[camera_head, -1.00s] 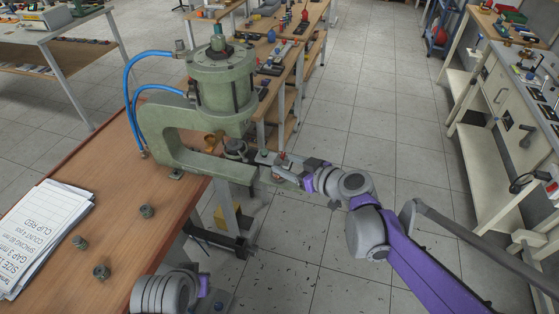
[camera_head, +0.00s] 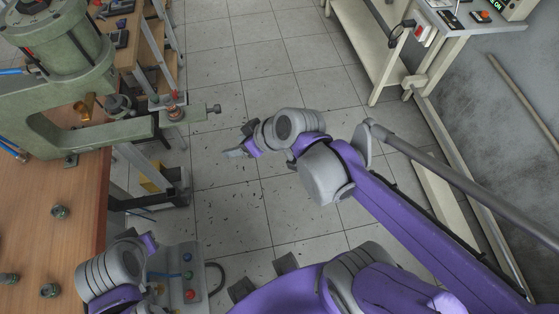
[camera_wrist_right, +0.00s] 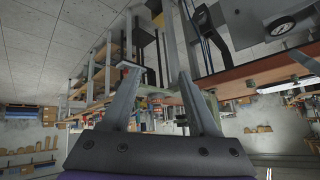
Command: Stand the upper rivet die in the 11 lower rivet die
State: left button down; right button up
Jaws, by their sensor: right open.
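A green C-frame press (camera_head: 25,125) stands at the left on a wooden bench. Under its head are a tilted brass-coloured piece (camera_head: 85,106) and a dark round piece (camera_head: 119,104) on the lower arm. I cannot tell for sure which pieces are the upper and lower rivet dies. My right gripper (camera_head: 232,153) hangs over the floor, right of the press and apart from it. Its two fingers are spread and empty in the right wrist view (camera_wrist_right: 157,72). My left gripper (camera_head: 150,243) is near the bench's front corner; its fingers are not clear.
Small dark knurled pieces (camera_head: 60,211) lie on the wooden bench (camera_head: 50,240). A small fixture with a reddish top (camera_head: 174,110) sits at the press arm's end. A control box with buttons (camera_head: 180,270) is beside the left arm. Tiled floor is open in the middle.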

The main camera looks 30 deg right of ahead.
jog(key=s+d+f+m+g+h, duration=0.1)
jog(key=s+d+f+m+h, duration=0.3)
jog(key=s+d, duration=0.3)
jog(key=shift+s+d+f+h, duration=0.2)
jog(key=shift+s+f+h, duration=0.15)
jog(key=shift+s, duration=0.5)
pick_arm(q)
jog(key=shift+d, duration=0.15)
pick_arm(e)
jog(key=shift+d, duration=0.1)
